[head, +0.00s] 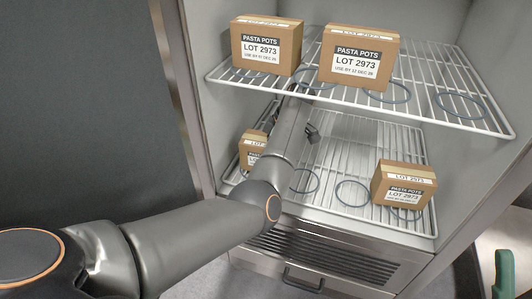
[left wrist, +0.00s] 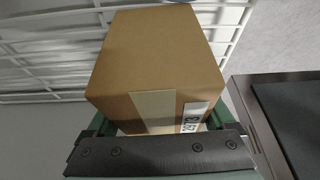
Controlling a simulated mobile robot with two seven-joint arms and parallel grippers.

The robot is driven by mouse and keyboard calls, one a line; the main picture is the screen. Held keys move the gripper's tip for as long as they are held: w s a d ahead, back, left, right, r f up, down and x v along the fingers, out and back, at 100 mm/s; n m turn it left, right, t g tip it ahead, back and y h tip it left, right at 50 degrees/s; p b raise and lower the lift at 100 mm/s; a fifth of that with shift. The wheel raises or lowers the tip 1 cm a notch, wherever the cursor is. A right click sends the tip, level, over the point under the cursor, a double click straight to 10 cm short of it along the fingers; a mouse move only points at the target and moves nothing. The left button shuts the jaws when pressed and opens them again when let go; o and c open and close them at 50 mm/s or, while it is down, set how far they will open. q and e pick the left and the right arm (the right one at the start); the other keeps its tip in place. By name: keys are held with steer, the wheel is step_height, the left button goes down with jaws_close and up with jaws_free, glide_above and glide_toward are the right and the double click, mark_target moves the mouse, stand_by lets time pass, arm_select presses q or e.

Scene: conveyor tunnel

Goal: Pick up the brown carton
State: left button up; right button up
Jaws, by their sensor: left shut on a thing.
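A brown carton (left wrist: 160,65) with a tape strip and a white label fills the left wrist view. My left gripper (left wrist: 155,122) is shut on it, with a finger at either side. In the head view my left arm reaches into the cabinet, and its fingers are hidden. Several brown cartons show there: an upper left one (head: 267,50) and an upper right one (head: 358,60) at the upper shelf, and a lower right one (head: 404,187) and a lower left one (head: 250,139), partly behind my arm, at the lower shelf. I cannot tell which is held.
The white wire upper shelf (head: 425,90) and the lower shelf (head: 375,142) carry ring outlines. Cabinet walls close in at both sides. A drawer handle (head: 303,281) is below. A green object (head: 504,273) stands at the bottom right.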

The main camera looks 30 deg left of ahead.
arm_select(q)
jaws_close()
steer(key=shift+r, duration=0.1)
stand_by(0.4)
